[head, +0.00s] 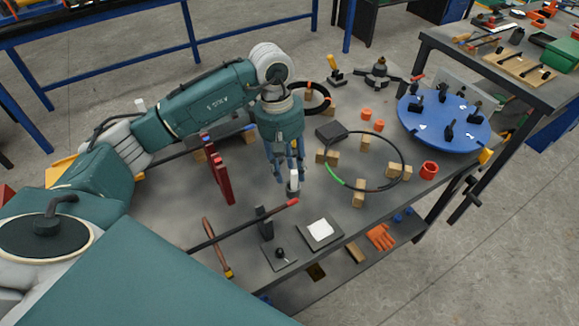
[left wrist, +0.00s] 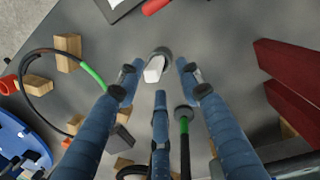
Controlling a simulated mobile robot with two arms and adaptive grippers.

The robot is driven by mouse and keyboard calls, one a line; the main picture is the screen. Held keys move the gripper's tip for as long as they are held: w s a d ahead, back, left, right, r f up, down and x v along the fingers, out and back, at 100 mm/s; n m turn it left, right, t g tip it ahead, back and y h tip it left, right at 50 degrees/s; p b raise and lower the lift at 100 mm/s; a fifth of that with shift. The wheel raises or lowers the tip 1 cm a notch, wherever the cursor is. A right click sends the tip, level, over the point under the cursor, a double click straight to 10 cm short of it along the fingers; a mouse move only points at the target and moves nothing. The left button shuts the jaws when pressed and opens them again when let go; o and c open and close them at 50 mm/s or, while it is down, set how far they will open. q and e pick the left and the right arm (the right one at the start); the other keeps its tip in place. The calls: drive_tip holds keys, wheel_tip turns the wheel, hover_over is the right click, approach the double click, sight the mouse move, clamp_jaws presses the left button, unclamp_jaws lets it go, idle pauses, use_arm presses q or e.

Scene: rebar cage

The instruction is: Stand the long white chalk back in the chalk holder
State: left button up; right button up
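A short white piece with a grey rounded end (head: 293,184) is at the fingertips of my left gripper (head: 291,174); it may be the chalk, but I cannot tell for sure. In the left wrist view the white piece (left wrist: 155,69) lies just beyond and between the fingertips of the left gripper (left wrist: 158,82). The three fingers are spread, with gaps visible beside the piece. I cannot make out the chalk holder with certainty; a dark upright block (head: 263,222) stands nearby on the bench. My right gripper is not in view.
Red upright plates (head: 219,176) stand left of the gripper. A red-tipped rod (head: 250,223) and a dark board with a white patch (head: 320,231) lie in front. A black-and-green ring (head: 374,187) on wooden blocks and a blue disc (head: 443,124) are right.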

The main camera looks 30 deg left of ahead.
use_arm(q)
wheel_tip(320, 180, up, 12)
drive_tip(key=a, duration=0.1)
drive_tip(key=shift+a, duration=0.35)
drive_tip(key=shift+f, duration=0.1)
idle(0.6)
